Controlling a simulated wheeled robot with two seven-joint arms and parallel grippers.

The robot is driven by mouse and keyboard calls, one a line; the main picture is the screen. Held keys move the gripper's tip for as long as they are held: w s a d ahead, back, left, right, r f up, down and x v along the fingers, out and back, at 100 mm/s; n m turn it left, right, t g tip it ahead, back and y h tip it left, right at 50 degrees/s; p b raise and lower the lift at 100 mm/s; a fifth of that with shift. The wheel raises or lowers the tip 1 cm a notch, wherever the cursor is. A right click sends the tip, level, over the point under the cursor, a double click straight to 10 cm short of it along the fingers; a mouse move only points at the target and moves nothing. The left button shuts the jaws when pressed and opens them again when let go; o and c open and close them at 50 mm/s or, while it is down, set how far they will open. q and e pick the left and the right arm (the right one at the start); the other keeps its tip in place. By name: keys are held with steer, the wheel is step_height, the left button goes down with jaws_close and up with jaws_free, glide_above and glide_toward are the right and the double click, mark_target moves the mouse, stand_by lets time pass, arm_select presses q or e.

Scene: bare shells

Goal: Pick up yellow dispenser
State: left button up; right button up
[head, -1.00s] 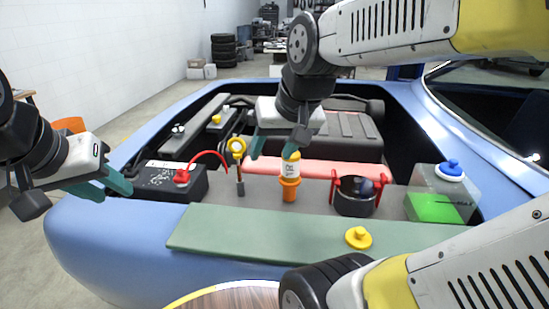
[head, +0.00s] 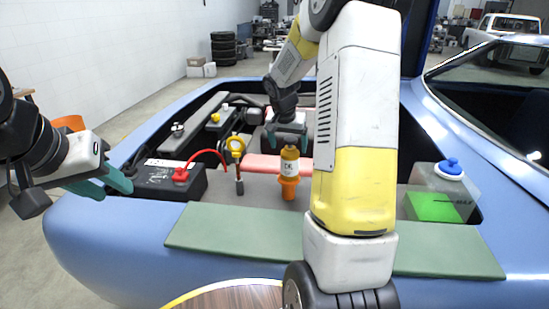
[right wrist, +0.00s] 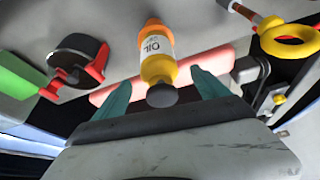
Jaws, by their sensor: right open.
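The yellow dispenser appears to be the yellow and orange bottle (head: 289,170) with a white label. It stands upright on the grey ledge of the engine bay. In the right wrist view the bottle (right wrist: 156,55) reads "OIL" and has a dark round top. My right gripper (head: 287,134) is open just above and behind the bottle's top. In the right wrist view its teal fingers (right wrist: 161,80) lie on either side of the bottle's upper end, with no clear contact. My left gripper (head: 106,186) is open and empty at the left, beside the black battery.
A black battery (head: 168,180) with red clamp and a yellow-ringed dipstick (head: 237,150) stand left of the bottle. A black cup with red handles (right wrist: 75,62) and a green-filled reservoir (head: 438,195) are on its other side. A green pad (head: 235,228) lies in front.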

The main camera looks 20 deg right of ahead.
mark_target(290, 156)
steer(key=x, duration=0.6)
steer(key=shift+s+f, duration=0.1)
steer(key=shift+f, duration=0.15)
steer(key=shift+c, duration=0.4)
jaws_close()
